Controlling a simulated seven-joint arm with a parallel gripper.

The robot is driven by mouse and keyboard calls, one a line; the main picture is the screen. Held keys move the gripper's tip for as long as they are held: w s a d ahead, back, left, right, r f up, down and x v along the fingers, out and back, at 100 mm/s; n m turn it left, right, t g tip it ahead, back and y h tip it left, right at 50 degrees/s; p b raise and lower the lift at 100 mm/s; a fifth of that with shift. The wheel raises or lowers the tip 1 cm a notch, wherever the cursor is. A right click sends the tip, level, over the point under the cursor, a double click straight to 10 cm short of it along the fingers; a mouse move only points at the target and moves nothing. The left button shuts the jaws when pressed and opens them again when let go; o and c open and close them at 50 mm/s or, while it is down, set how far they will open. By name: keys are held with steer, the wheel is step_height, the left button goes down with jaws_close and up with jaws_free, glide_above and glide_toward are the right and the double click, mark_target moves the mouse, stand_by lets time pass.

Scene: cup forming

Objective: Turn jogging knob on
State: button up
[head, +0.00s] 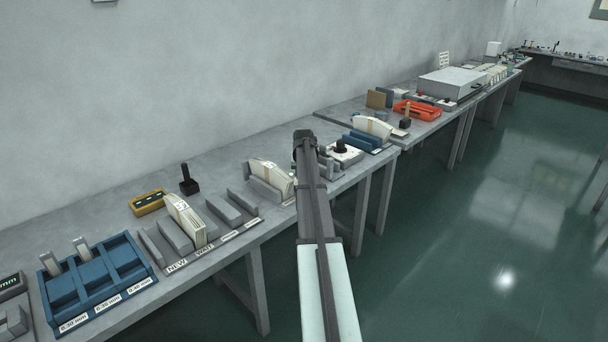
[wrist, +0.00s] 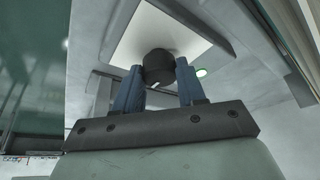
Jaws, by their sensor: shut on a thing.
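In the wrist view, the jogging knob (wrist: 159,66) is a round black knob with a short white mark on its edge. It sits on a white plate (wrist: 150,35) set in a grey housing. My gripper (wrist: 158,76) has its two blue fingers shut on the knob, one on each side. In the head view, a black knob (head: 341,146) on a white-topped unit (head: 347,155) stands just right of the dark end of my arm. My fingers cannot be made out there.
On the bench, a rack with pale cards (head: 268,172) stands left of my arm, and blue blocks (head: 364,140) lie to the right. Further right is an orange tray (head: 417,111). The green floor in front is clear.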

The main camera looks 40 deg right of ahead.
steer(key=o, duration=1.1)
steer(key=shift+c, duration=0.2)
steer(key=shift+r, duration=0.1)
steer(key=v, duration=1.3)
steer(key=shift+r, duration=0.35)
steer(key=shift+s, duration=0.1)
